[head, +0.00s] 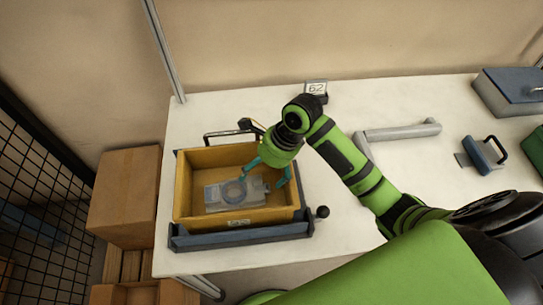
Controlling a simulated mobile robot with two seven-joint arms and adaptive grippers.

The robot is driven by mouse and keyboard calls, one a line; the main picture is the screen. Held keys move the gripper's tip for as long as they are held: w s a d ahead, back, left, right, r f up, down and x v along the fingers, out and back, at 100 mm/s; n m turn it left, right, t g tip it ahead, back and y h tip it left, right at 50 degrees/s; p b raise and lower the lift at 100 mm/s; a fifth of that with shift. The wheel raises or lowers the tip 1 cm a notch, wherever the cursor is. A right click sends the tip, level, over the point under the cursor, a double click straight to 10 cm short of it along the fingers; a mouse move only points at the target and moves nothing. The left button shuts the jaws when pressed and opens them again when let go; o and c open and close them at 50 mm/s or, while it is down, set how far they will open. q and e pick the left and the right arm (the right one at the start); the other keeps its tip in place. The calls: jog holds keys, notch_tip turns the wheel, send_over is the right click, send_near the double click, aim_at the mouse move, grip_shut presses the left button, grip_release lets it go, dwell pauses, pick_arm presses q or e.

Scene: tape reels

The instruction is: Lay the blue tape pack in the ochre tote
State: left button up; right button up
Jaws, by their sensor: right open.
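The ochre tote (186,212) stands at the left end of the white table, in a dark blue-grey holder. A pale grey-blue flat pack with a round reel shape (213,198), which looks like the blue tape pack, lies flat on the tote's floor. My right gripper (267,174) reaches over the tote's back right part, with its teal fingers spread. One finger is near the pack's right end; I cannot tell whether it touches. My left gripper is not in view.
A grey bent bar (405,132) lies behind my right arm. A blue-grey handled block (481,156), a grey case (508,94) and a green object (535,150) are at the right. A 62 sign (316,87) stands at the back. Cardboard boxes (124,195) stand left of the table.

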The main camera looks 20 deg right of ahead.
jog(key=w+v, duration=0.1)
jog(key=v, duration=0.7)
jog(key=shift+s+b, duration=0.4)
jog(key=shift+s, duration=0.05)
